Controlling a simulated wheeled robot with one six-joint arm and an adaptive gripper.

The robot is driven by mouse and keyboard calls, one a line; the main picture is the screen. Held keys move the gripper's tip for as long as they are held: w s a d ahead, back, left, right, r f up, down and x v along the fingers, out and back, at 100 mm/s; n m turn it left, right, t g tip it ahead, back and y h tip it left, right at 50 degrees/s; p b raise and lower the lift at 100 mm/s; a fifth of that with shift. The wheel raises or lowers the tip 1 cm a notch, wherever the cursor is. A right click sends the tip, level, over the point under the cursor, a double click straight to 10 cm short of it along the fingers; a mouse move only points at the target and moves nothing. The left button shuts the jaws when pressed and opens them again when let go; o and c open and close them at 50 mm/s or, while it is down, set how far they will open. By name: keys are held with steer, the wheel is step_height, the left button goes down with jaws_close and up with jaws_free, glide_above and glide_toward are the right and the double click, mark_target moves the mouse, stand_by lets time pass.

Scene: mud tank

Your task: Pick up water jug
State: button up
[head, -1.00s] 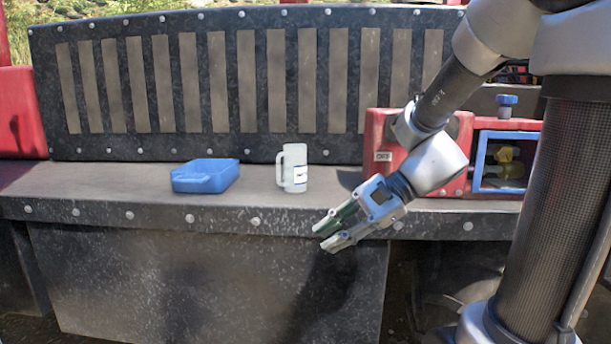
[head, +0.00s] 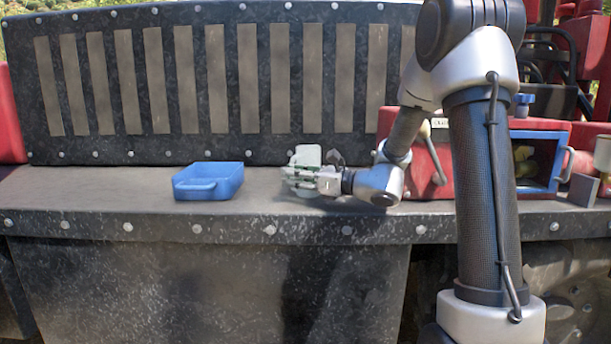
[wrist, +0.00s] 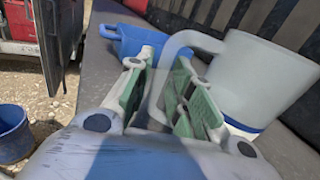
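The water jug (head: 307,154) is a pale, whitish jug with a handle and a blue band, on the dark ledge to the right of the blue tray. In the head view my gripper (head: 297,178) covers its lower part. In the wrist view the jug (wrist: 258,75) fills the right side. Its looped handle (wrist: 190,40) reaches left and runs down between my two green-padded fingers. My gripper (wrist: 163,100) is open, with one finger on each side of the handle; the far finger lies between handle and jug body. Whether a pad touches the handle is unclear.
A blue tray (head: 208,183) sits left of the jug on the ledge (head: 90,200). A red box (head: 405,150) with a blue-framed opening stands to the right. A slatted dark backboard (head: 215,85) rises behind. A blue bucket (wrist: 14,133) shows lower left in the wrist view.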

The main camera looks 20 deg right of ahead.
steer(key=shift+w+a, duration=0.15)
steer(key=shift+a, duration=0.05)
jaws_close()
steer(key=shift+r, duration=0.15)
